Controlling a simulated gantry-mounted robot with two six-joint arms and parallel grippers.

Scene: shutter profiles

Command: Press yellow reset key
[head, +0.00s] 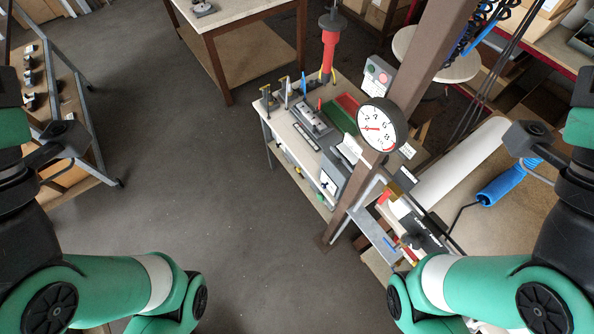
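I cannot make out a yellow reset key in the head view. A grey control box (378,76) with a red and a green button stands at the back of the workbench (290,135), left of a brown post.
A round dial gauge (382,125) is fixed on the brown post (425,60). Fixtures and red and green bins crowd the bench. A white roll (462,160) and blue coiled hose (510,183) lie at right. A trolley (75,125) stands at left. The floor (190,180) between is clear.

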